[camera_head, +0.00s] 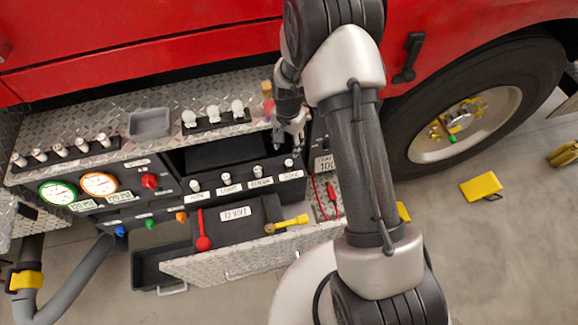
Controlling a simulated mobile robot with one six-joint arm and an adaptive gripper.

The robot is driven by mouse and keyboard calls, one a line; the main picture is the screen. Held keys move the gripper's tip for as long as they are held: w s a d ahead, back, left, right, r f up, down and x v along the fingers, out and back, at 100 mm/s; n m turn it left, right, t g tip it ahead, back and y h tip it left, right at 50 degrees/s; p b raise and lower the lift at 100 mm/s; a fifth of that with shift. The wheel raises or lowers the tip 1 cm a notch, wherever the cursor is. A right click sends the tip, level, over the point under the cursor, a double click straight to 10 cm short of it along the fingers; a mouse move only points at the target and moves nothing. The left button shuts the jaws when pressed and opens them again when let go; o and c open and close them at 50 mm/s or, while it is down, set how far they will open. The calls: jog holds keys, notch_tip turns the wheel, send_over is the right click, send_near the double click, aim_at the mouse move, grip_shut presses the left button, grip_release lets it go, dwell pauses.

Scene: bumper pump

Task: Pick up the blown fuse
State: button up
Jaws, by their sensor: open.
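My gripper (291,140) points down at the right end of the pump panel, its fingers apart and nothing visible between them. A row of small silver-capped pieces (224,179), which may be fuses, stands along the labelled front ledge of the open black compartment (215,153). The rightmost silver-capped piece (289,163) is just below my fingertips; I cannot tell whether they touch. Three pale, bulb-like pieces (213,114) stand in a black strip on the diamond-plate top. I cannot tell which piece is the blown fuse. My arm hides part of the panel's right side.
A grey tray (150,124) sits on the diamond-plate shelf (75,125), beside a row of silver knobs (60,149). Below are gauges (99,183), a 12-volt box (235,213) and an open drawer (250,258). Yellow chocks (481,187) lie near the wheel (470,110).

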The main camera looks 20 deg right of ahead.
aim_at(289, 162)
notch_tip(289, 162, down, 11)
jog(key=b, duration=0.3)
jog(key=shift+d+r, duration=0.1)
jog(key=shift+r, duration=0.1)
jog(key=c, duration=1)
